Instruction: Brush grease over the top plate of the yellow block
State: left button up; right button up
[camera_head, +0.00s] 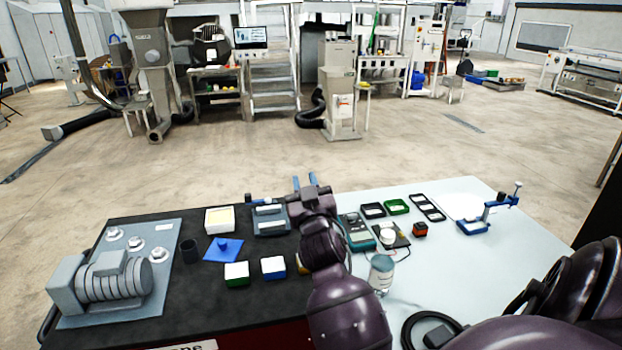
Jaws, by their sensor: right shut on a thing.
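My right gripper (304,181) is over the far edge of the dark mat, its two blue fingers pointing away from me. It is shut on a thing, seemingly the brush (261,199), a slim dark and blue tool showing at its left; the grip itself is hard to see. The yellow block (303,266) is mostly hidden behind my right forearm; only a small yellow part shows, and its top plate cannot be made out. A square white tray (220,228) with pale yellow content, possibly grease, stands at the back of the mat. My left gripper is not in view.
Blocks with green (236,281) and blue (272,274) bases stand left of my forearm. A blue plate with a knob (223,250), a black cup (189,252) and a grey motor (110,280) are further left. A jar (381,276) and a multimeter (357,234) are to the right.

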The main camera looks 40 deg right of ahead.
jog(key=shift+s+d+r+m+h, duration=0.15)
jog(key=shift+d+m+h, duration=0.2)
jog(key=shift+d, duration=0.35)
notch_tip(320, 180, down, 5)
jog(key=b, duration=0.4)
jog(key=shift+b, duration=0.3)
jog(key=shift+r, duration=0.1)
jog(key=shift+d, duration=0.1)
